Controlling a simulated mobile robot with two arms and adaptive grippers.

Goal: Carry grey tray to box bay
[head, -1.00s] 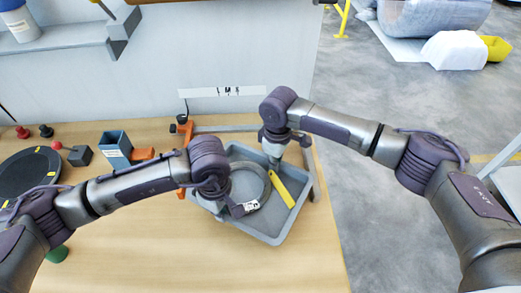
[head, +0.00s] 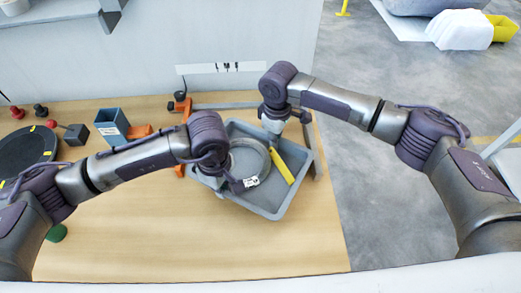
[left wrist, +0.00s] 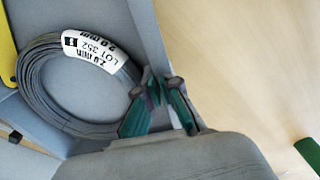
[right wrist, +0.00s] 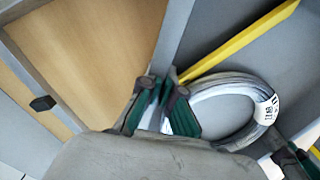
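The grey tray (head: 268,208) is at the right part of the wooden table, with a grey wire coil (head: 262,155) and a yellow bar (head: 282,166) inside. The coil bears a white label, also clear in the left wrist view (left wrist: 95,50). My left gripper (left wrist: 162,88) is shut on the tray's left wall, one finger on each side; in the head view my arm hides its fingertips. My right gripper (right wrist: 162,88) is shut on the tray wall at the far side, beside the yellow bar. I cannot tell whether the tray touches the table.
An orange clamp frame with a grey bar (head: 225,106) lies just behind the tray. A blue-grey open bin (head: 112,126), a dark block (head: 76,134) and a black disc (head: 25,152) are at the left. Floor lies to the right.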

